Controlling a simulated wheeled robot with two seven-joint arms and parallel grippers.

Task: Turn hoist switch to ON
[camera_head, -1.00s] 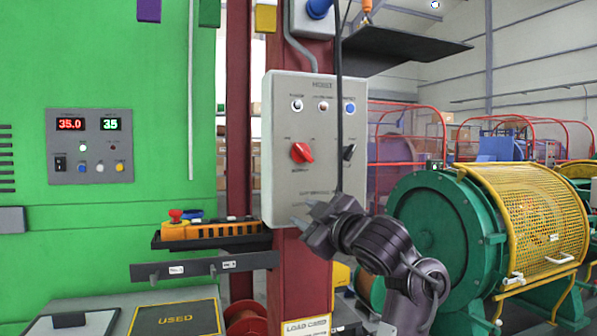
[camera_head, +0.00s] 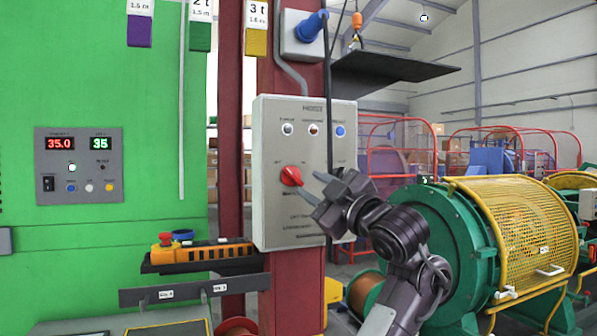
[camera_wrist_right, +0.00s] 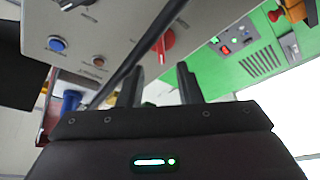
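The grey hoist panel (camera_head: 267,215) is fixed to a red column. A red rotary switch (camera_head: 291,176) sits mid-left on it, its grip slanting toward the lower right; its small labels are hard to read. A black knob to its right is mostly hidden by my right gripper (camera_head: 312,187). That gripper is open and empty, its fingertips just right of the red switch in the picture; contact is not clear. In the right wrist view, the red switch (camera_wrist_right: 165,43) appears beyond the two separated fingers (camera_wrist_right: 158,85). My left gripper is not in view.
A black cable (camera_head: 327,80) hangs in front of the panel and crosses the right wrist view (camera_wrist_right: 140,52). An orange pendant (camera_head: 200,252) lies on a black shelf at lower left. A green machine with a yellow guard (camera_head: 520,230) stands at right.

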